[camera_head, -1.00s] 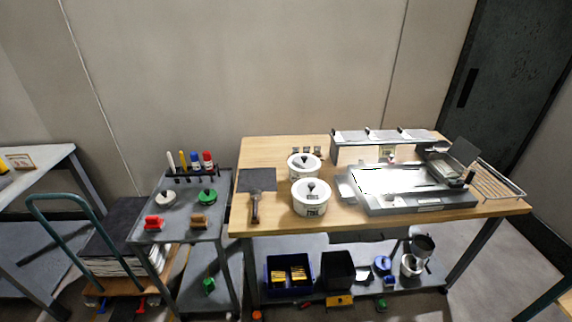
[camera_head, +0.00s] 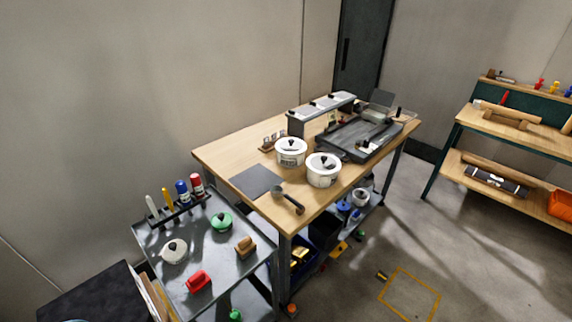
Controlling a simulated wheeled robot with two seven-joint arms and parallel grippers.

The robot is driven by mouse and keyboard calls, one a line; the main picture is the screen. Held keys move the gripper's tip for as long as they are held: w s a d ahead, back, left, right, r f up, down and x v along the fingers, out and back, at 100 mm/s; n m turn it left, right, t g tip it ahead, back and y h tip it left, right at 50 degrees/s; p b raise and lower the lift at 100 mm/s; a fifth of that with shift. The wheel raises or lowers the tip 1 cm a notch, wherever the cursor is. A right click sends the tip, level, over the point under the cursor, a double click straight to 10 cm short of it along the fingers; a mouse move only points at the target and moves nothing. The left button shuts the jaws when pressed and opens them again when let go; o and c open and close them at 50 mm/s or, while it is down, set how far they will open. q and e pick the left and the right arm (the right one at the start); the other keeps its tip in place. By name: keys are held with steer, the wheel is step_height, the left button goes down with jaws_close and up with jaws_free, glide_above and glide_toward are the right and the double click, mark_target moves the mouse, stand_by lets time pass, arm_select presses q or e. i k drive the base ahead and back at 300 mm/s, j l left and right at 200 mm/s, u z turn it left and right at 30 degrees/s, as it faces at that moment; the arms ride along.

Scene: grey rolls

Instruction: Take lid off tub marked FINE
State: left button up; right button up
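Two white lidded tubs stand on the wooden table (camera_head: 228,151). The nearer tub (camera_head: 322,177) has a white lid (camera_head: 323,162) with a black knob, seated on it; a dark label shows on its front, too small to read. The farther tub (camera_head: 290,158) stands to its left and behind, also with a lid (camera_head: 291,144) and black knob, and its label is also unreadable. I cannot tell which tub is marked FINE. Neither of my grippers is in view.
A grey cart (camera_head: 187,239) with bottles, knobbed lids and small blocks stands at the left. Shelves (camera_head: 520,150) stand at the right.

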mark_target(321, 163)
steer(key=i+l, duration=0.15)
steer(key=i+l+u, duration=0.3)
steer(key=l+u, duration=0.3)
steer(key=i+l+u, duration=0.15)
steer(key=l+u, duration=0.15)
steer(key=i+l+u, duration=0.1)
steer(key=l+u, duration=0.2)
steer(key=l, duration=0.2)
steer(key=u, duration=0.35)
